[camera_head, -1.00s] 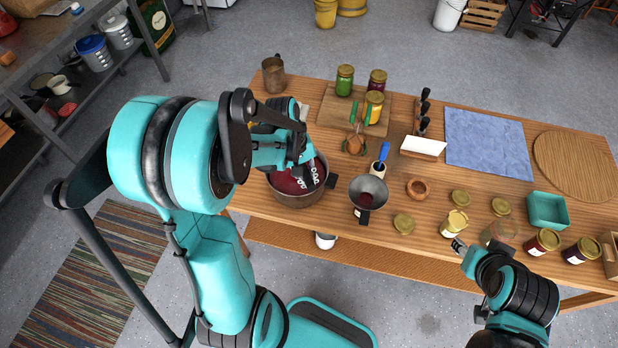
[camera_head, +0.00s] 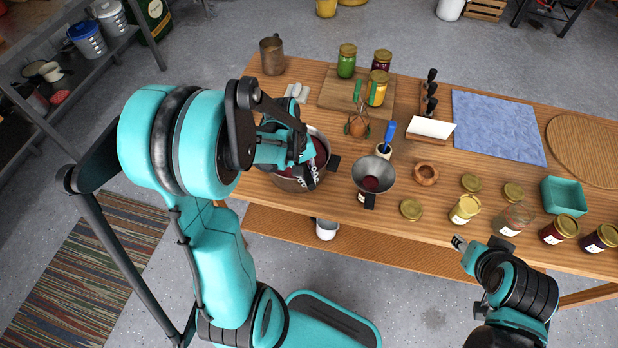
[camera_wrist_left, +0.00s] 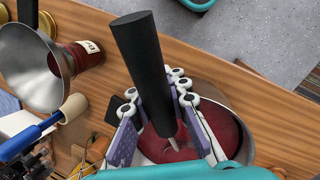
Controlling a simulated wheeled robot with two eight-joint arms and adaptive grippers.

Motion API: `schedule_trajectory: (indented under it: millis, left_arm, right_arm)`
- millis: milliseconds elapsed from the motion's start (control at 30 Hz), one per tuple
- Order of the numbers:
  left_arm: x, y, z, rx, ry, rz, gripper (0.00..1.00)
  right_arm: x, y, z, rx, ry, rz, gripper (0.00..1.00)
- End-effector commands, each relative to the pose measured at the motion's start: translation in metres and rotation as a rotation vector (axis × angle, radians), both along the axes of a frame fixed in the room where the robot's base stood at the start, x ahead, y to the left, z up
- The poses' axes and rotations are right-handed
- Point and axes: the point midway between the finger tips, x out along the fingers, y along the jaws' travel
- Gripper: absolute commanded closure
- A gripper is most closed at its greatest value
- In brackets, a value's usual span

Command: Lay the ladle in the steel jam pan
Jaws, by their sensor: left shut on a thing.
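The steel jam pan (camera_head: 322,137) stands on the wooden table with dark red jam in it, partly hidden by my left arm in the head view. Its pale rim (camera_wrist_left: 240,118) and the jam (camera_wrist_left: 163,152) also show in the wrist view. My left gripper (camera_head: 309,180) is over the pan's near side, shut on the ladle. In the wrist view the ladle's black handle (camera_wrist_left: 143,70) stands between the fingers (camera_wrist_left: 155,112), with a short bit of metal shaft below it over the jam. The ladle's bowl is hidden. My right gripper (camera_head: 460,243) is by the table's front edge.
A funnel (camera_head: 374,173) on a jar stands right of the pan. Jars and lids line the front right. A blue cloth (camera_head: 497,127) lies further back.

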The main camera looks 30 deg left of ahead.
Motion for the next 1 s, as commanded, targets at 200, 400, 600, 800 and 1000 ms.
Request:
schedule_trajectory:
  millis: [200, 400, 600, 800, 1000]
  left_arm:
    - [0.0001, 0.0, -0.0002, 0.0, 0.0, 0.0, 1.0]
    - [0.0001, 0.0, -0.0002, 0.0, 0.0, 0.0, 1.0]
    - [0.0001, 0.0, -0.0003, 0.0, 0.0, 0.0, 0.59]
    - [0.0001, 0.0, -0.0003, 0.0, 0.0, 0.0, 0.59]
    - [0.0, 0.0018, 0.0053, 0.0, 0.0, 0.001, 0.59]
  right_arm:
    - [0.0001, 0.0, -0.0001, 0.0, 0.0, 0.0, 0.6]
    - [0.0001, 0.0, -0.0001, 0.0, 0.0, 0.0, 0.6]
    - [0.0001, 0.0, -0.0002, 0.0, 0.0, 0.0, 0.6]
    - [0.0, 0.0, -0.0002, 0.0, 0.0, 0.0, 0.6]
    - [0.0, 0.0, -0.0002, 0.0, 0.0, 0.0, 0.6]
